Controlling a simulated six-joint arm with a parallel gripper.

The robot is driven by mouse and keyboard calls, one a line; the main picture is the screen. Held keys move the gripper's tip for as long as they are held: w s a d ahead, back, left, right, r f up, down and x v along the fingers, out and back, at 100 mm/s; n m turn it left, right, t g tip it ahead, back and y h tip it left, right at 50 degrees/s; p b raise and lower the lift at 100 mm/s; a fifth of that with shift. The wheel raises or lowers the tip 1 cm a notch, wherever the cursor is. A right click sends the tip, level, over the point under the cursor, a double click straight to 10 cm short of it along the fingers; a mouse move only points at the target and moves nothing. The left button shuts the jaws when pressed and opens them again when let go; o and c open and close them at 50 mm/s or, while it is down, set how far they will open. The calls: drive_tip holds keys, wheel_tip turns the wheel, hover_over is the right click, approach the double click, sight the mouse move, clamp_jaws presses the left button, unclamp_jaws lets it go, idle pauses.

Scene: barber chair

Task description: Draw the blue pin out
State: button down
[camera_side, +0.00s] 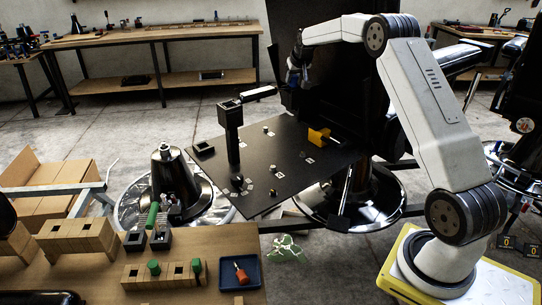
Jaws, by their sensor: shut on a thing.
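My gripper (294,82) is at the upper middle, in front of a dark chair back, and its fingers are small and dark there. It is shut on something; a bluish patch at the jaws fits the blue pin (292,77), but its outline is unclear. A pale cylinder (260,93) lies level just left of the jaws, between them and the square head of a black post (231,112). I cannot tell whether the cylinder joins the pin or touches the post. The post stands upright on a black board (270,185).
The board carries small grey blocks, a yellow piece (318,135) and a low black frame (203,149). The front bench holds wooden blocks, green pegs and a blue tray (240,272) with an orange-handled tool. A chrome chair base (175,190) stands left of the board.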

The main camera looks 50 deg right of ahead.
drive_tip(key=shift+r, duration=3.25)
